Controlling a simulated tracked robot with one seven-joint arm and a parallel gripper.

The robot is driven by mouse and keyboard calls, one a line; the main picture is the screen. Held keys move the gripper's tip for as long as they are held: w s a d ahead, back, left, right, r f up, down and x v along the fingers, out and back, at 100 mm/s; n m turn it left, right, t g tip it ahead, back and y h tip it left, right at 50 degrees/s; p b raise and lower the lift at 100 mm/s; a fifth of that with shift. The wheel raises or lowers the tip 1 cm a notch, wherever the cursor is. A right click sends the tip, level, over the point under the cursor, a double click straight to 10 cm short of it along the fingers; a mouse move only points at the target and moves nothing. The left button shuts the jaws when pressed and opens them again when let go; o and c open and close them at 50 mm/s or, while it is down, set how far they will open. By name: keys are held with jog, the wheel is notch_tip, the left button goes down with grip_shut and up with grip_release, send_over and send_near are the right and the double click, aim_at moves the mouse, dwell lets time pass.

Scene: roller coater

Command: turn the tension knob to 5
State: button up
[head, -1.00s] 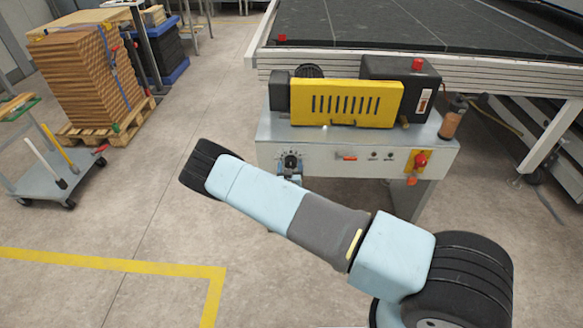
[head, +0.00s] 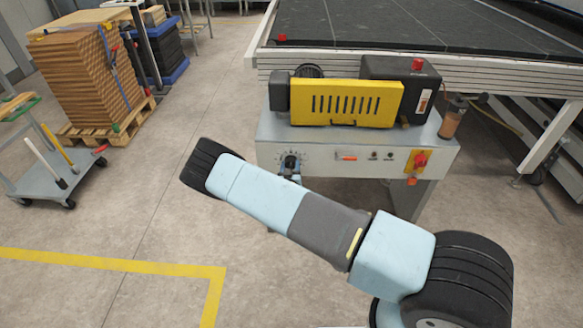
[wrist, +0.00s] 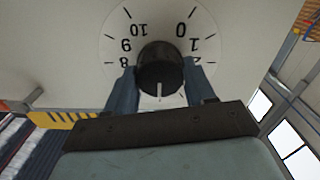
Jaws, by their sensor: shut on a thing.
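The tension knob (wrist: 160,66) is round and black with a white pointer line. It sits on a pale dial (wrist: 110,40) that reads upside down in the wrist view. The marks 8, 9, 10, 0, 1 and part of a 2 show; the rest of the scale is hidden behind my gripper. The pointer points down in that picture, into the hidden part, roughly opposite the gap between 10 and 0. My gripper (wrist: 159,72) has a finger on each side of the knob and is shut on it. In the head view the knob (head: 290,162) shows small at the panel's left.
The grey control panel (head: 330,160) also carries an orange switch (head: 347,157) and a red knob on a yellow plate (head: 420,160). A yellow guard (head: 347,103) stands above it.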

jog(key=shift+n, duration=0.3)
jog(key=o, duration=1)
jog(key=shift+o, duration=0.2)
jog(key=s, duration=1.3)
jog(key=shift+s+a, duration=0.25)
jog(key=shift+s, duration=0.15)
jog(key=shift+f, duration=0.1)
